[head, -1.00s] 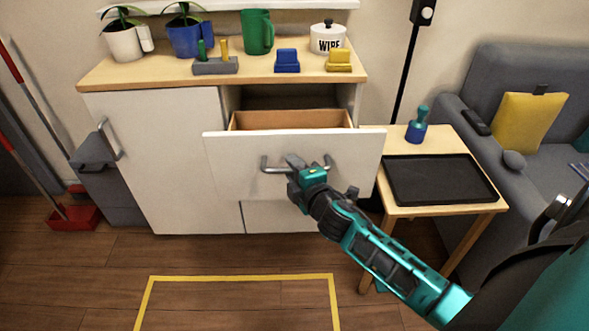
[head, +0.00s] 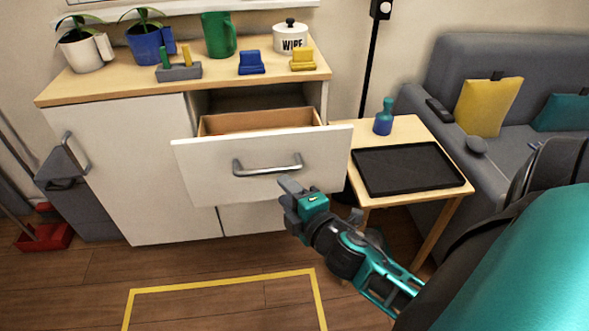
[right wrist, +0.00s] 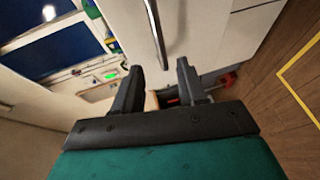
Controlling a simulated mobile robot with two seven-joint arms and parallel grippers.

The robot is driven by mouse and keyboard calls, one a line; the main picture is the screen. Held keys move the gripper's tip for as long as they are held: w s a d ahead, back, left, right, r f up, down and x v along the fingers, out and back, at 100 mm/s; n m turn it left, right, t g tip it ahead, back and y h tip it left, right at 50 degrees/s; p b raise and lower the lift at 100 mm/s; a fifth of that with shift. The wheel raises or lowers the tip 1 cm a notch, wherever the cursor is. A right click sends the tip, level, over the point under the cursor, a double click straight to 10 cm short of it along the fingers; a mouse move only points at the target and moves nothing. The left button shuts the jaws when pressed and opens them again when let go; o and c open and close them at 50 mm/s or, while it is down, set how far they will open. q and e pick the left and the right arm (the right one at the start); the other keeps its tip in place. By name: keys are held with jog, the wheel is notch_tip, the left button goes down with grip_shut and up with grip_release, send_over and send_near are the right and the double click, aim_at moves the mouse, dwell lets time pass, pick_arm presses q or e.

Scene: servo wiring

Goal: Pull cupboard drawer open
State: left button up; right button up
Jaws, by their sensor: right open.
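The cupboard (head: 150,205) is white with a wooden top. Its upper right drawer (head: 325,160) stands pulled out, and the light wood inside shows behind the white front. A grey bar handle (head: 268,168) is on the drawer front. My right gripper (head: 286,188) is open and empty, just below and in front of the handle's right end, apart from it. In the right wrist view the two dark fingers (right wrist: 158,85) are spread, with the handle (right wrist: 154,30) beyond their tips. My left gripper is not in view.
A side table (head: 407,133) with a black tray (head: 408,169) is right of the drawer. A yellow outline (head: 220,282) marks clear floor in front.

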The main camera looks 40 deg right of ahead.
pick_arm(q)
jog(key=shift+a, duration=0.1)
pick_arm(e)
jog(key=shift+v, duration=1.3)
pick_arm(q)
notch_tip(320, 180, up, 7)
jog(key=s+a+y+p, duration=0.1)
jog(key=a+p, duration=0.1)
jog(key=p, duration=0.9)
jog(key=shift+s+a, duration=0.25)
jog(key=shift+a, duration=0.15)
pick_arm(e)
jog(key=s+a+f+m+g+y, duration=0.1)
jog(key=s+a+m+g+y, duration=0.3)
jog(key=s+a+m, duration=0.3)
jog(key=a+m+g, duration=0.1)
jog(key=a+m, duration=0.3)
jog(key=m, duration=0.1)
jog(key=shift+a+f+m+y, duration=0.2)
jog(key=shift+a+m+y, duration=0.2)
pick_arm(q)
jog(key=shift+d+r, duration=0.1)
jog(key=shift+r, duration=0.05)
pick_arm(e)
jog(key=shift+d+r, duration=0.1)
jog(key=shift+d, duration=0.05)
